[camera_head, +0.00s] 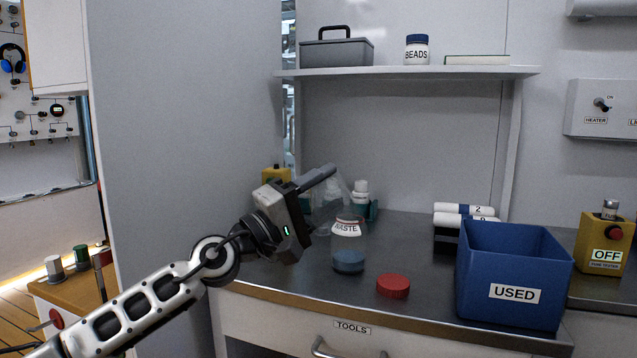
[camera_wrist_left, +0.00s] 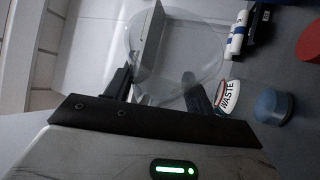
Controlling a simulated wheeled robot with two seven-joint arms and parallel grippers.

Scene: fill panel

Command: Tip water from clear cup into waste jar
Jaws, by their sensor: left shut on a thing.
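My left gripper (camera_head: 320,182) is shut on the clear cup (camera_head: 327,208) and holds it just left of and close to the waste jar's mouth. The cup is see-through and faint; it looks tilted toward the jar, and I cannot make out water in it. In the left wrist view, the cup (camera_wrist_left: 172,50) sits between the fingers (camera_wrist_left: 172,80). The clear waste jar (camera_head: 348,247), labelled WASTE, stands upright on the counter with bluish liquid at its bottom. It also shows in the left wrist view (camera_wrist_left: 272,105). My right gripper is out of view.
A red lid (camera_head: 393,286) lies on the counter (camera_head: 420,250) right of the jar. A blue USED bin (camera_head: 512,262) stands further right, with white rolls (camera_head: 463,215) behind it. White-capped bottles (camera_head: 362,190) stand behind the jar. A grey panel (camera_head: 185,150) rises at left.

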